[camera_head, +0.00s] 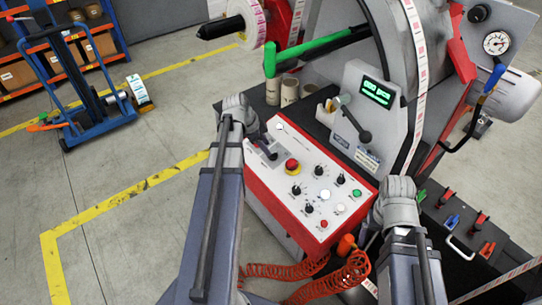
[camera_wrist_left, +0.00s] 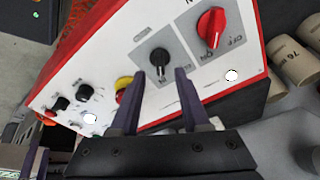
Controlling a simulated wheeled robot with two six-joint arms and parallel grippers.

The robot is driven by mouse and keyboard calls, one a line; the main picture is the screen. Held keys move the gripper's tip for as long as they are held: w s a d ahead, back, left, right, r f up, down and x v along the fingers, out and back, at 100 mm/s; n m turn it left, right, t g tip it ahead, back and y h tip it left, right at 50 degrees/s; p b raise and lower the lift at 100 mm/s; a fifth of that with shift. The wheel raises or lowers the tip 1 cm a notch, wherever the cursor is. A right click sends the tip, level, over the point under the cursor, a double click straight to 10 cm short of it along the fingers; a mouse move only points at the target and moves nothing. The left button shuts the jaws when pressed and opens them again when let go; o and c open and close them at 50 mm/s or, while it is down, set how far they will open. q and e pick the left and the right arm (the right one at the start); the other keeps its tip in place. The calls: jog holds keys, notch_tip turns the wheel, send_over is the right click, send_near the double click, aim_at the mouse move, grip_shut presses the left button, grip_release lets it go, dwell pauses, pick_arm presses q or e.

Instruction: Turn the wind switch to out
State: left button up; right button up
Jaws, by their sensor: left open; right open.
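The wind switch looks to be the black rotary knob (camera_wrist_left: 160,62) on a grey plate on the white panel top, in the left wrist view. Its pointer mark is small and the printing beside it is partly hidden, so I cannot read its setting surely. My left gripper (camera_wrist_left: 158,78) is open, with its two fingertips on either side of the knob's lower edge; contact is not clear. In the head view my left gripper (camera_head: 265,152) is over the panel's upper left end and hides the knob. My right gripper is not visible; only its arm shows.
A red rotary switch (camera_wrist_left: 211,28) sits right beside the knob, and a red-and-yellow stop button (camera_head: 292,166) is close by. Several small knobs and buttons fill the rest of the panel (camera_head: 300,215). Cardboard cores (camera_head: 289,92) stand behind. Orange coiled hose (camera_head: 330,285) hangs in front.

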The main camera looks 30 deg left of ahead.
pick_arm(q)
jog(key=b+x, duration=0.3)
jog(key=x, duration=0.2)
jog(key=shift+b, duration=0.35)
grip_shut()
